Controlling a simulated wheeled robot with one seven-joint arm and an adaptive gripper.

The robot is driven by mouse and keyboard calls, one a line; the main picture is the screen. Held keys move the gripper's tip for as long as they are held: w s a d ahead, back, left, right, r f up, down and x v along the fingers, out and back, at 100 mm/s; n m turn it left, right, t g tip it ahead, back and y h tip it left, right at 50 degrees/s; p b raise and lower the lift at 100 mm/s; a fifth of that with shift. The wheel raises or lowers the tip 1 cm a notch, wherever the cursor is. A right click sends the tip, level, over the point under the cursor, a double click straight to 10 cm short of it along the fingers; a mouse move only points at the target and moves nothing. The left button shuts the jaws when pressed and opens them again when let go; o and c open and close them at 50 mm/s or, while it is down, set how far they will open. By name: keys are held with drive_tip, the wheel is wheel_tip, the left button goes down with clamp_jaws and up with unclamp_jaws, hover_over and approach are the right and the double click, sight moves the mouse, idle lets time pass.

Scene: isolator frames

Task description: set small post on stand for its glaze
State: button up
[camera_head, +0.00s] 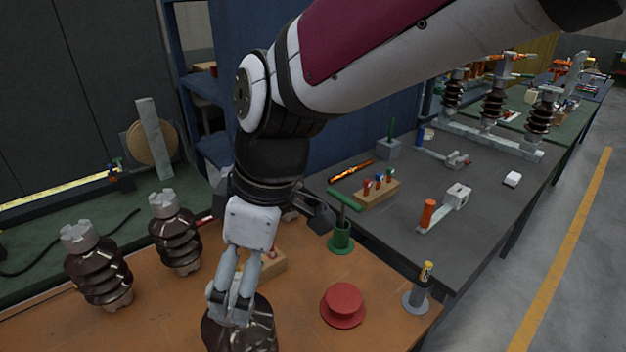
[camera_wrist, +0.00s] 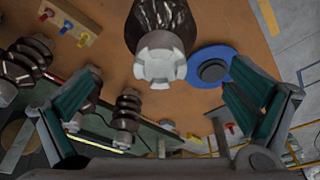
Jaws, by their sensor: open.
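My gripper (camera_head: 232,312) is open, pointing down over a brown ribbed post (camera_head: 252,335). In the wrist view the post (camera_wrist: 163,18) stands ahead of the spread fingers (camera_wrist: 160,98), its grey metal cap (camera_wrist: 160,65) towards me; I cannot tell whether they touch. Two more brown posts with grey caps stand to the left, a nearer one (camera_head: 100,272) and a farther one (camera_head: 175,240). I cannot tell which is the small post. A red round stand (camera_head: 342,304) and a green stand (camera_head: 341,240) are right of my gripper. A blue stand (camera_wrist: 232,57) shows in the wrist view.
A wooden block with coloured pegs (camera_wrist: 75,20) is on the orange tabletop (camera_head: 160,320). A dark grey table (camera_head: 400,230) with tools lies beyond. Orange surface around the red stand is clear.

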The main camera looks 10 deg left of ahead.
drive_tip(key=w+d+r+m+t, duration=0.1)
drive_tip(key=d+r+m, duration=0.15)
drive_tip(key=d, duration=0.35)
drive_tip(key=w+d+r+m+t+h, duration=0.1)
drive_tip(key=w+d+m, duration=0.15)
drive_tip(key=d, duration=0.25)
drive_tip(key=d+r+m+t, duration=0.2)
drive_tip(key=d+m, duration=0.1)
drive_tip(key=d, duration=0.3)
drive_tip(key=s+d+m+t+h, duration=0.1)
drive_tip(key=s+d+m, duration=0.1)
drive_tip(key=d+m, duration=0.3)
drive_tip(key=s+d+r+m+t+h, duration=0.1)
drive_tip(key=s+d+m, duration=0.2)
drive_tip(key=d, duration=0.9)
drive_tip(key=m, duration=0.3)
drive_tip(key=shift+s+d, duration=0.25)
drive_tip(key=shift+s, duration=0.05)
drive_tip(key=shift+s+r, duration=0.1)
